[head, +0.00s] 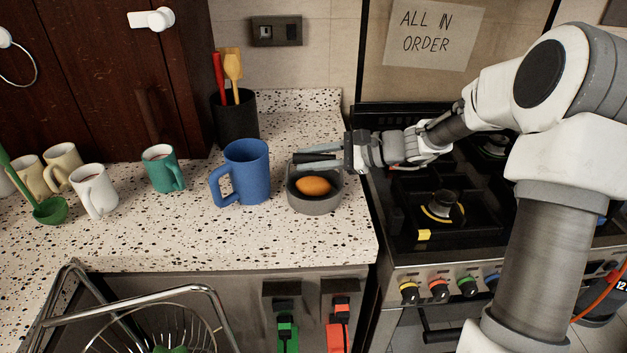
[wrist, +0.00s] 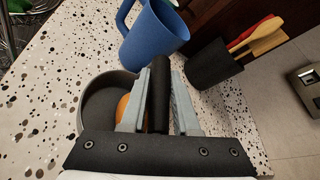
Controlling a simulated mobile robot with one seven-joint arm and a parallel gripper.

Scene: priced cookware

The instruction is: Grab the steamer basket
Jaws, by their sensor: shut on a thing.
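A grey round vessel (head: 316,201) stands on the speckled counter near its right end, with an orange rounded thing (head: 313,186) inside. It is the likeliest steamer basket, but I cannot tell for sure. It also shows in the wrist view (wrist: 96,102). My gripper (head: 318,160) reaches in from the right over its back rim. Its two grey fingers (wrist: 158,104) are shut on a black bar-like handle (wrist: 160,85). The handle seems to belong to the grey vessel, but the join is hidden. The fingers partly cover the orange thing in the wrist view.
A blue mug (head: 246,172) stands close to the left of the vessel. A black utensil holder (head: 235,118) is behind. A green mug (head: 163,170) and pale mugs are farther left. A wire rack (head: 150,318) is at lower left. The stove (head: 440,215) lies right.

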